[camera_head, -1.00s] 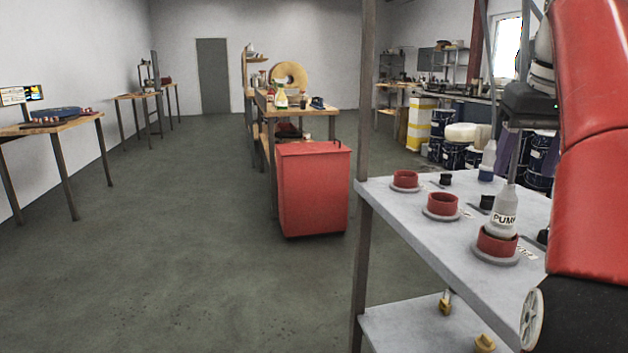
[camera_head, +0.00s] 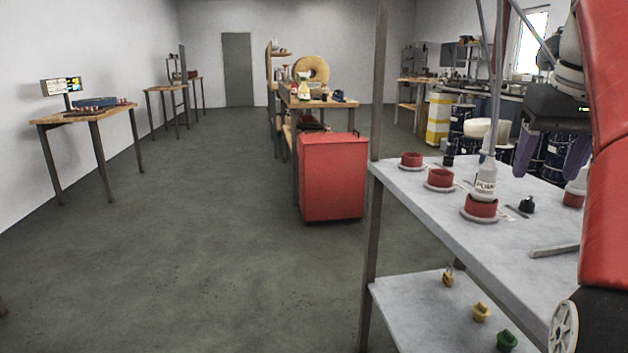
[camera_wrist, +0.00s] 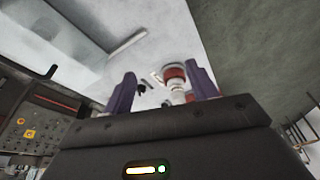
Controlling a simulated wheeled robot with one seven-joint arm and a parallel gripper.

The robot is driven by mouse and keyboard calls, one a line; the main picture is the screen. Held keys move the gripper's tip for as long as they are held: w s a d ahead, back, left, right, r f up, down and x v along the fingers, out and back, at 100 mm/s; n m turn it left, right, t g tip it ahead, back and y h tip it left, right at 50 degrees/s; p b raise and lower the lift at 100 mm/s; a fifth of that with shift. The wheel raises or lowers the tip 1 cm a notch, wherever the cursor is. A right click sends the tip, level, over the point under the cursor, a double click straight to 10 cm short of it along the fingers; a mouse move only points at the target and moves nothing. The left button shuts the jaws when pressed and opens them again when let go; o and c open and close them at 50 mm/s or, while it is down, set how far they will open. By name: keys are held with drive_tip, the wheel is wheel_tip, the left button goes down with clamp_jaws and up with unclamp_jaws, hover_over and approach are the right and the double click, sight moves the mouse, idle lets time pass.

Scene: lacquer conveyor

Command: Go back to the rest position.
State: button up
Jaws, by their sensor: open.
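My gripper (camera_head: 553,152) is at the upper right of the head view, above the light grey bench top (camera_head: 440,205). Its two purple fingers are apart with nothing between them. In the wrist view the fingers of my gripper (camera_wrist: 161,95) are also spread, with the bench top beyond them. A white bottle labelled PUMP (camera_head: 485,183) stands upright in a red ring holder (camera_head: 481,207), apart from my gripper. Part of my red arm covers the right edge of the head view.
Two empty-looking red rings (camera_head: 411,160) and (camera_head: 440,179) and a black knob (camera_head: 527,204) are on the bench. A grey bar (camera_head: 553,250) lies near its right side. A red cabinet (camera_head: 333,178) stands beyond; the floor at left is open.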

drive_tip(key=s+a+f+t, duration=0.1)
drive_tip(key=s+a+f, duration=0.2)
drive_tip(key=a+f, duration=0.7)
drive_tip(key=s+a+f, duration=0.3)
drive_tip(key=f, duration=0.3)
drive_tip(key=s+a+f+n+t, duration=0.1)
drive_tip(key=s+a+f, duration=0.2)
drive_tip(key=f, duration=0.4)
drive_tip(key=s+a+f+n, duration=0.1)
drive_tip(key=s+a+f, duration=0.2)
drive_tip(key=f, duration=0.4)
drive_tip(key=shift+s+f+y, duration=0.15)
drive_tip(key=shift+s+y, duration=0.15)
drive_tip(key=shift+s, duration=0.5)
